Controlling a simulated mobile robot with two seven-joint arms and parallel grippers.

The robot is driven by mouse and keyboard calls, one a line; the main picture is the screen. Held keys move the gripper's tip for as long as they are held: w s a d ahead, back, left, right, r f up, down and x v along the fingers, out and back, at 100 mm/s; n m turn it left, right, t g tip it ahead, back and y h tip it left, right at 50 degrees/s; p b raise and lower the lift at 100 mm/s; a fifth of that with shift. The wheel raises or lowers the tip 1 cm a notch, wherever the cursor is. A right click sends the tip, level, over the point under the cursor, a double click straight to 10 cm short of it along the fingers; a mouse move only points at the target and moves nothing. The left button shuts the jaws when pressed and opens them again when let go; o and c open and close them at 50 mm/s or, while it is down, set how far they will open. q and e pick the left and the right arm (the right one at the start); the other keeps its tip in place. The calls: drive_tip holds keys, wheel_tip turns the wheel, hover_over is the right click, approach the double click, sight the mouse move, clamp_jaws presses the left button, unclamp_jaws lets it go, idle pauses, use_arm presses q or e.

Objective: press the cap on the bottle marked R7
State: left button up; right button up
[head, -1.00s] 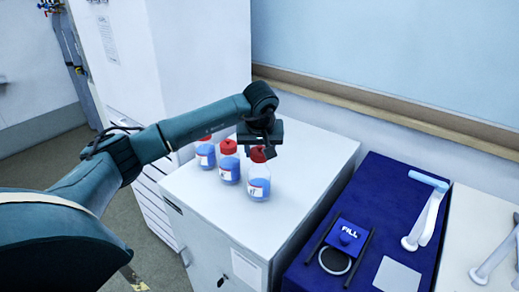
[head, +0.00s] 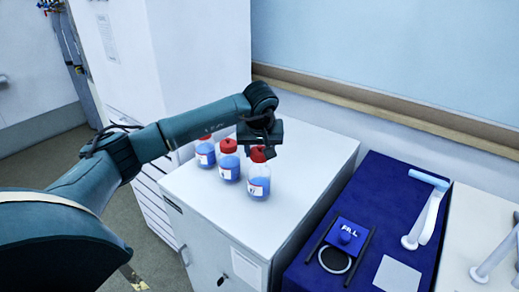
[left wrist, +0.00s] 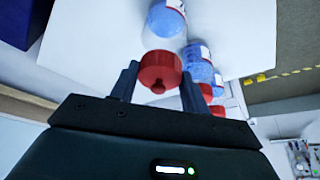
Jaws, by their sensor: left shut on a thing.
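Three clear bottles with blue liquid and red caps stand in a row on the white cabinet top. My left gripper (head: 262,148) is at the nearest bottle (head: 257,182), shut on its red cap (head: 257,155). In the left wrist view, the fingers stand on either side of that cap (left wrist: 160,70), which sits on the bottle's neck. The bottle is upright on the surface. Its label is too small to read surely, so I cannot confirm R7. The middle bottle (head: 229,168) and the far bottle (head: 205,157) stand behind it. My right gripper is not in view.
The white cabinet top (head: 225,225) is clear in front of the bottles and to their right. A blue bench (head: 385,205) on the right holds a blue block marked FILL (head: 347,233) and a white-and-blue handle (head: 428,212). A wall runs behind.

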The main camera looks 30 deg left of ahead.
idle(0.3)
use_arm(q)
drive_tip(key=o, duration=1.5)
drive_tip(key=shift+r+p, duration=0.9)
drive_tip(key=shift+r, duration=2.6)
clamp_jaws()
